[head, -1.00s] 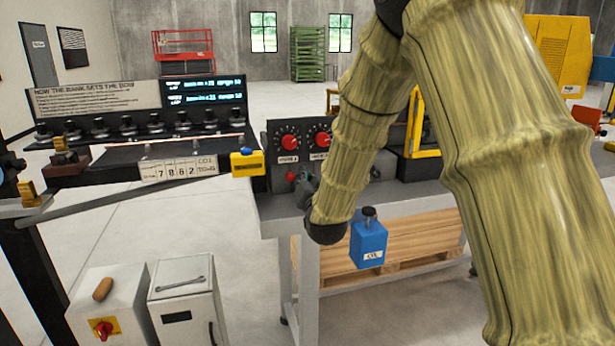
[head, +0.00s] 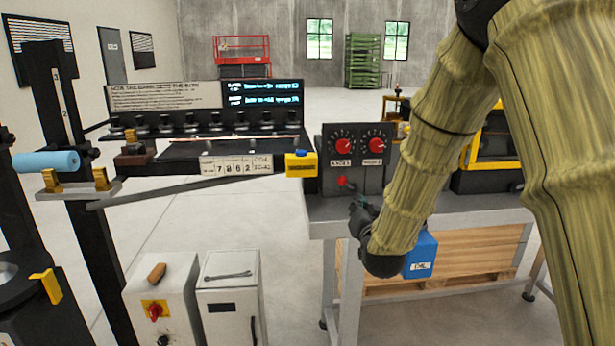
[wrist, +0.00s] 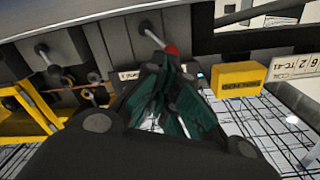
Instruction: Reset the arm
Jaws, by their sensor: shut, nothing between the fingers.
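My arm, in a yellow-green sleeve, hangs down the right side of the head view. My gripper (head: 357,207) is at its end, in front of the grey bench's left end and just below the control box (head: 352,160) with two red dials. In the wrist view my gripper (wrist: 165,92) shows dark green fingers drawn together with nothing held. A lever with a red knob (wrist: 171,49) shows just beyond the fingertips; the same red knob (head: 342,182) is on the front of the control box. Whether the fingers touch it I cannot tell.
A blue box (head: 420,256) hangs behind my wrist at the bench (head: 465,217). A yellow box with a blue button (head: 301,164) sits left of the control box. White cabinets (head: 228,283) stand lower left. Open floor (head: 225,215) lies between them and the bench.

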